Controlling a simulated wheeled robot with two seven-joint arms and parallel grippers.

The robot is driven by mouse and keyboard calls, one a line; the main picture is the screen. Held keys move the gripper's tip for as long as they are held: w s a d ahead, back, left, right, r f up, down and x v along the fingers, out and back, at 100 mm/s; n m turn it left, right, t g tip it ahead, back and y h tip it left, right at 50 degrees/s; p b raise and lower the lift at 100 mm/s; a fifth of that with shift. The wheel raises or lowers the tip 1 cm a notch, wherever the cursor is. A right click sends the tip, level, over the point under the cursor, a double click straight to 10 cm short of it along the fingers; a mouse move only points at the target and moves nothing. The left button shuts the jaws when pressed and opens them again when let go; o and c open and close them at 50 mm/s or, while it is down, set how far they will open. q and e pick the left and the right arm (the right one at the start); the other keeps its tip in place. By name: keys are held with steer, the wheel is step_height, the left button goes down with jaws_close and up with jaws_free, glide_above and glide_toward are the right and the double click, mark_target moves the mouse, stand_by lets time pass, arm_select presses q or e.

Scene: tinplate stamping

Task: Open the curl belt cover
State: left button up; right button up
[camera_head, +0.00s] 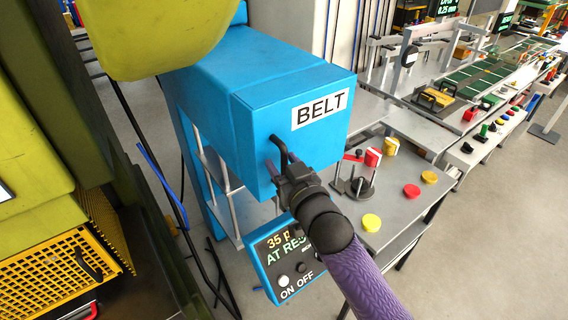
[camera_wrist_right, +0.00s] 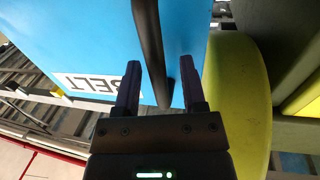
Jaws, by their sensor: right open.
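The curl belt cover (camera_head: 250,110) is a blue box with a white BELT label (camera_head: 320,109) on its front face. It looks closed. A black bar handle (camera_head: 283,149) sticks out low on that face. My right gripper (camera_head: 277,168) is at the handle, its fingers pointing at the blue face. In the right wrist view, the open fingers of the right gripper (camera_wrist_right: 160,66) stand on either side of the black handle (camera_wrist_right: 149,40), with a gap visible on each side. The blue cover (camera_wrist_right: 95,35) fills much of that view. My left gripper is not in view.
A control box (camera_head: 285,262) with a display and ON/OFF buttons hangs below the cover. A grey table (camera_head: 395,205) with red and yellow discs stands to the right. A yellow-green rounded body (camera_head: 150,35) is close at upper left. Open floor lies at far right.

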jaws_close()
stand_by(1.3)
